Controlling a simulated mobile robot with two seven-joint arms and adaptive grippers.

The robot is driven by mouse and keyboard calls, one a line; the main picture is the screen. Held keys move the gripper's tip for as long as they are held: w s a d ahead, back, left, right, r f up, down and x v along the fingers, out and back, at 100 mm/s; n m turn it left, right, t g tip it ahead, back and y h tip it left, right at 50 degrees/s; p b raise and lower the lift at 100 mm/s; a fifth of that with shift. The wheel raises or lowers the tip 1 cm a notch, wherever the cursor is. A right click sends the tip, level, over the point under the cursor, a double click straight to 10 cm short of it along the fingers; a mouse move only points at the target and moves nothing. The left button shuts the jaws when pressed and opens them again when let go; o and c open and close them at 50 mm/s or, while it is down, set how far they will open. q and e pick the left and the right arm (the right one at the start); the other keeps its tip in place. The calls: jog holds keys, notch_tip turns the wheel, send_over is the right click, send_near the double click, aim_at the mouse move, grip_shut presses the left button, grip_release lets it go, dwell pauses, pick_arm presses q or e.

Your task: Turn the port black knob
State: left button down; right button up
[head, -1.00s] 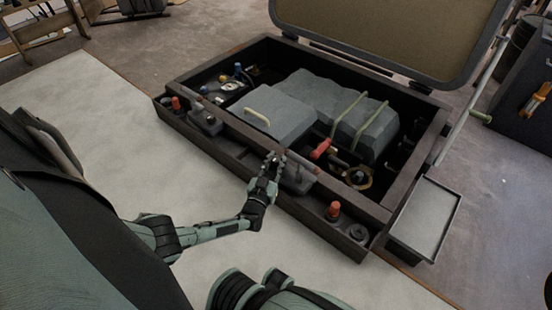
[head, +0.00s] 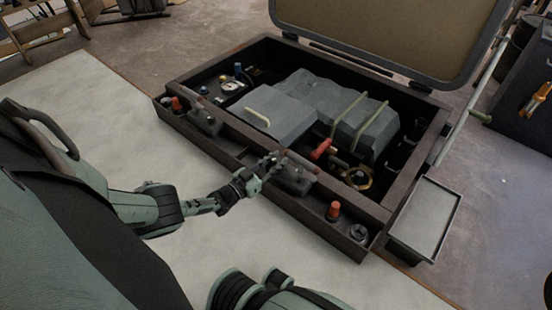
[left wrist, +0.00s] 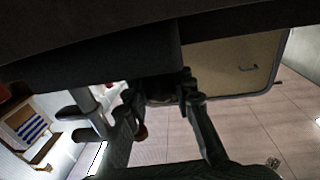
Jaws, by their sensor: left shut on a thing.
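The open dark case (head: 225,141) has a front ledge with fittings. My left gripper (head: 272,159) is at this ledge, at the left end of a dark block with a lever (head: 297,180). It is shut on a small dark knob, mostly hidden by the fingers. In the left wrist view the two fingers (left wrist: 163,105) reach up on either side of a dark part under the ledge or block. Another black knob (head: 358,233) sits at the ledge's right end, apart from my gripper. My right gripper is out of view.
Orange-red knobs stand at the ledge's right (head: 333,210) and left (head: 176,103). A second lever block (head: 205,121) is further left. Grey blocks (head: 265,111) and a red handle (head: 321,149) lie inside the case. A grey tray (head: 424,218) juts out at right.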

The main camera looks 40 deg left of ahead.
pick_arm(q)
jog(key=shift+m+h, duration=0.3)
jog(key=shift+h, duration=0.1)
dwell(0.4)
jog(key=c, duration=1.3)
grip_release()
jog(key=shift+o, duration=0.2)
jog(key=shift+s, duration=0.15)
jog(key=shift+s+a+f, duration=0.1)
jog(key=shift+s+a, duration=0.05)
jog(key=shift+s, duration=0.45)
jog(key=v, duration=1)
jog(key=shift+s+r, duration=0.25)
